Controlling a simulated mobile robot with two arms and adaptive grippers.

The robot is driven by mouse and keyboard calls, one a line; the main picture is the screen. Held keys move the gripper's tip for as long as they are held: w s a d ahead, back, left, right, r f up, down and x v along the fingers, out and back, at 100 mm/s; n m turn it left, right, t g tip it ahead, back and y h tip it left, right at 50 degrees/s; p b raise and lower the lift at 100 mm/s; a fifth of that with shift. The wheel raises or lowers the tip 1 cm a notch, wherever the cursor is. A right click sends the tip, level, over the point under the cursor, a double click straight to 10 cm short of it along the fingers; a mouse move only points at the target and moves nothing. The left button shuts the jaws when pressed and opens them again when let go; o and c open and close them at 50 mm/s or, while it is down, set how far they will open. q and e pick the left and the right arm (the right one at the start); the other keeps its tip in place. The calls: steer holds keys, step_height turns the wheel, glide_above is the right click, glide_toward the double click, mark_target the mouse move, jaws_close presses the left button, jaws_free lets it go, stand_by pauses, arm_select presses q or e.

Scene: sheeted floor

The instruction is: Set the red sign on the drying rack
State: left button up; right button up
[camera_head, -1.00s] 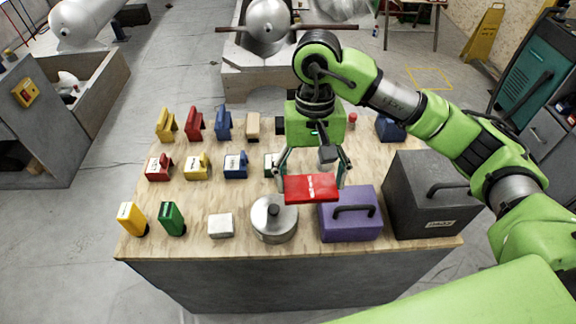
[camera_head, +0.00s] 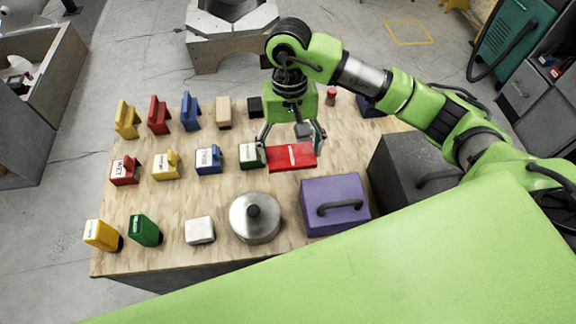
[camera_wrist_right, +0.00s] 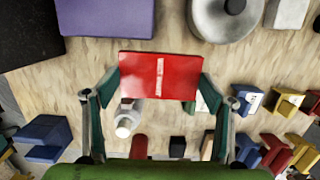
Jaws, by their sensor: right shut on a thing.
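The red sign (camera_head: 292,158) is a flat red block with white lettering. My right gripper (camera_head: 293,142) is shut on it and holds it over the wooden table (camera_head: 277,187), behind the metal pot and purple case in the head view. In the right wrist view the sign (camera_wrist_right: 160,76) sits between the two fingers (camera_wrist_right: 160,88), its lettered face showing. I see nothing that I can make out as a drying rack. My left gripper is not in view.
The table holds several coloured blocks in rows, a metal pot (camera_head: 254,217), a purple case (camera_head: 335,205), a white block (camera_head: 200,230) and a dark grey box (camera_head: 405,165). A teal cabinet (camera_head: 508,45) stands at the upper right. Grey floor (camera_head: 130,60) lies behind the table.

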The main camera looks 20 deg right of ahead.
glide_above(291, 180)
steer(key=f, duration=0.5)
steer(key=shift+w+f+p, duration=0.1)
steer(key=shift+w+p, duration=0.2)
steer(key=shift+p, duration=0.05)
steer(key=shift+f, duration=0.5)
step_height(291, 180, down, 3)
steer(key=shift+f+p, duration=0.1)
steer(key=shift+p, duration=0.2)
steer(key=shift+f, duration=0.2)
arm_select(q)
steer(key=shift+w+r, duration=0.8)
arm_select(e)
steer(key=shift+f+b, duration=0.2)
steer(key=shift+b, duration=0.15)
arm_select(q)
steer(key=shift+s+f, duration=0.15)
arm_select(e)
steer(key=o, duration=1)
steer(key=shift+r, duration=0.1)
